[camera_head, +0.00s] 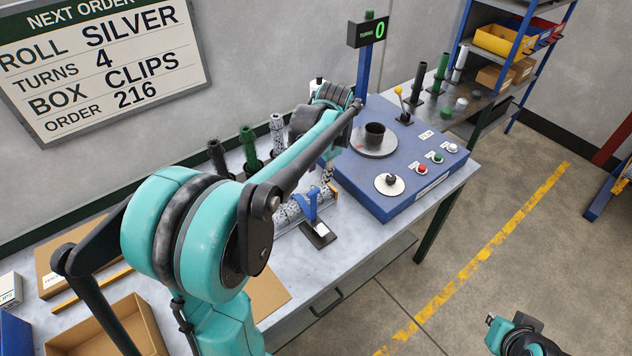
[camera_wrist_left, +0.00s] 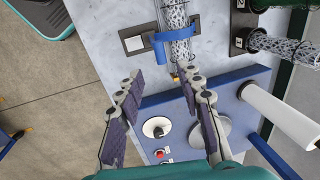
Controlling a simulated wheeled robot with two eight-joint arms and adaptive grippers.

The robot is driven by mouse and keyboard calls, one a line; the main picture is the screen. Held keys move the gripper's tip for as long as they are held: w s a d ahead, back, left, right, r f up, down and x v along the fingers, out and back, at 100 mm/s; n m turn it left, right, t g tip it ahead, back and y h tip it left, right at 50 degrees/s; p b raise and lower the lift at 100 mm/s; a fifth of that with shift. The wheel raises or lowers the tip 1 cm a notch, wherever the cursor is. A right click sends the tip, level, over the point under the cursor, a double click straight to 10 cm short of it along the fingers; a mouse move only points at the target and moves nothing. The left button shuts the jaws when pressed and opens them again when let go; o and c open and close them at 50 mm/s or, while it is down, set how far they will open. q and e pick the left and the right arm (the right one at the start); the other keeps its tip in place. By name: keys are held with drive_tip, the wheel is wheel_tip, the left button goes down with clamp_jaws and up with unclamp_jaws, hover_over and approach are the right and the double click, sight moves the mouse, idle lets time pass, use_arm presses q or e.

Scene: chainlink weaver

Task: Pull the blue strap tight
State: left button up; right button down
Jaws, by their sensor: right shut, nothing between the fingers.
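The blue strap (camera_head: 312,205) goes around a silver chainlink roll (camera_head: 292,213) that lies on the workbench next to the blue machine. In the left wrist view the strap (camera_wrist_left: 178,38) crosses the mesh roll (camera_wrist_left: 174,14), and its tail (camera_wrist_left: 160,50) sticks out on the left side, beside a black bracket with a pale pad (camera_wrist_left: 134,42). My left gripper (camera_wrist_left: 162,94) is open and empty, its fingertips apart and short of the strap. In the head view my left arm largely hides it. My right gripper (camera_head: 496,322) is shut and empty, low at the right.
A blue machine (camera_head: 395,190) with a round plate and buttons stands at the right; its display (camera_head: 372,30) reads 0. Black, green and silver upright rolls (camera_head: 248,146) stand at the back. An open cardboard box (camera_head: 105,335) is at the lower left.

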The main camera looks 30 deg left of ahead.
use_arm(q)
drive_tip(key=shift+s+d+r, duration=0.1)
drive_tip(key=shift+d+r, duration=0.05)
drive_tip(key=shift+r, duration=0.7)
drive_tip(key=shift+d+r, duration=0.15)
drive_tip(key=shift+r, duration=0.65)
drive_tip(key=shift+f, duration=0.1)
drive_tip(key=s+d+f+n+t+h+b, duration=0.2)
drive_tip(key=s+d+f+n+t+b, duration=0.2)
drive_tip(key=s+d+f+b, duration=0.7)
drive_tip(key=s+d+f+t, duration=0.2)
drive_tip(key=s+f, duration=0.2)
drive_tip(key=s, duration=0.1)
drive_tip(key=shift+s, duration=0.35)
